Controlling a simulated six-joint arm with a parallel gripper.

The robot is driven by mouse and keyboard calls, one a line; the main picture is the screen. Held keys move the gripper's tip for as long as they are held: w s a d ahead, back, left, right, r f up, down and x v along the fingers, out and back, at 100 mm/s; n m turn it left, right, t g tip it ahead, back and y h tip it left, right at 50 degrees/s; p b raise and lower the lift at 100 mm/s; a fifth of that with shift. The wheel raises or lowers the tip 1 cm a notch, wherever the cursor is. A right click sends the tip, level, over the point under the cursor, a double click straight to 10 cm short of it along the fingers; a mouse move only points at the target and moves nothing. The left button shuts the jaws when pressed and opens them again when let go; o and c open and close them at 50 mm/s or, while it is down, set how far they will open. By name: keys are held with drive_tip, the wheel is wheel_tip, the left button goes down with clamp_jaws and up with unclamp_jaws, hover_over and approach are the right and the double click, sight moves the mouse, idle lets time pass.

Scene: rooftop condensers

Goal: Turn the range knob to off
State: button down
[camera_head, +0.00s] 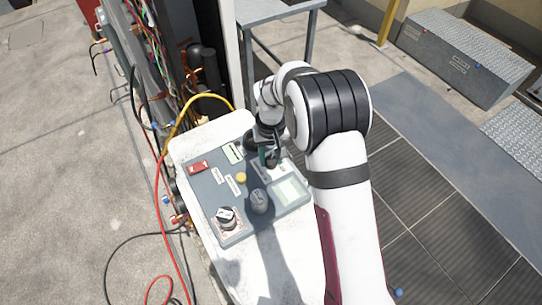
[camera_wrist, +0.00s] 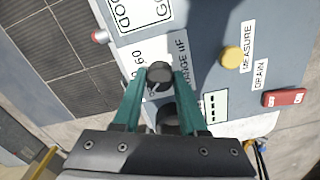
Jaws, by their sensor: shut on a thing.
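The range knob (camera_wrist: 160,73) is a small black round knob on the grey panel (camera_head: 205,205), beside printed text reading "RANGE uF" in the wrist view. My gripper (camera_wrist: 161,88) has teal fingers, one on each side of the knob, and is shut on it. In the head view my gripper (camera_head: 270,158) reaches down to the panel's upper right part, and the arm and fingers hide the knob there. I cannot tell for certain which mark the knob points to.
Red and yellow hoses (camera_head: 163,190) run along the left. Metal boxes (camera_head: 465,55) stand far right.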

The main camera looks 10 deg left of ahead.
sight(271, 159)
drive_tip(key=shift+n, duration=0.9)
drive_tip(key=shift+c, duration=2.2)
unclamp_jaws()
wheel_tip(271, 159, up, 16)
drive_tip(key=shift+f, duration=0.1)
